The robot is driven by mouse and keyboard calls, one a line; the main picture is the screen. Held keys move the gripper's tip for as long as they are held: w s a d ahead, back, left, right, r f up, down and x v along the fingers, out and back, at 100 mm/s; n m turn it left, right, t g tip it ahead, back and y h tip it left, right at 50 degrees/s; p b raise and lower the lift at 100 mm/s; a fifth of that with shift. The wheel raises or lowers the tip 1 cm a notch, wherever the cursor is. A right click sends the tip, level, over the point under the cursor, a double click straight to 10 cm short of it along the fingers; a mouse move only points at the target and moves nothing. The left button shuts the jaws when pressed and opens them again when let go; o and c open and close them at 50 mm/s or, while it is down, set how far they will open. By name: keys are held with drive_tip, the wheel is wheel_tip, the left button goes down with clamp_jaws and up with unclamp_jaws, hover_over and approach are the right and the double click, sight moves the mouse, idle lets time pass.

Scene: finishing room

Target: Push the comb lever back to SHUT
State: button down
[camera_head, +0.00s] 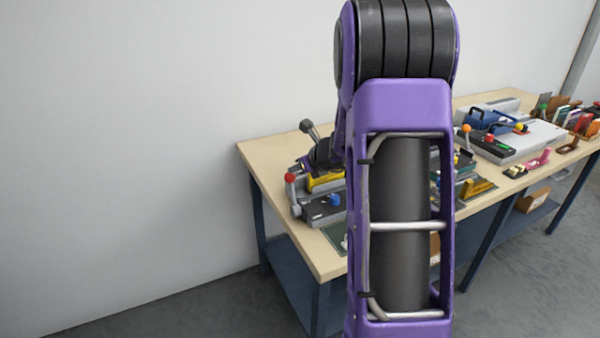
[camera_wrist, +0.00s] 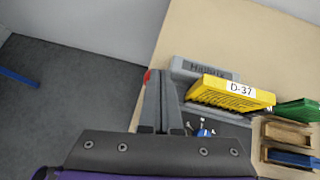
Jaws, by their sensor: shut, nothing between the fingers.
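A low grey machine (camera_head: 322,209) stands at the near left end of the bench. A lever with a red ball (camera_head: 291,178) rises at its left side, and a blue knob (camera_head: 335,200) sits on its front. I cannot read SHUT or any lever mark. In the wrist view my gripper (camera_wrist: 160,74) is shut and empty, its two fingers together. The red ball (camera_wrist: 147,76) shows just left of the fingertips, partly hidden by them; I cannot tell whether they touch. In the head view my arm hides most of the gripper.
A yellow block marked D-37 (camera_wrist: 235,91) lies right of my fingers, before a grey lettered bar (camera_wrist: 205,70). Green (camera_wrist: 298,110) and wooden pieces (camera_wrist: 288,134) lie further right. Another grey machine (camera_head: 515,140) stands farther along the bench. Bare bench top (camera_wrist: 215,30) lies beyond the bar.

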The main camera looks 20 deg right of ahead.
drive_tip(key=shift+w, duration=0.35)
idle(0.5)
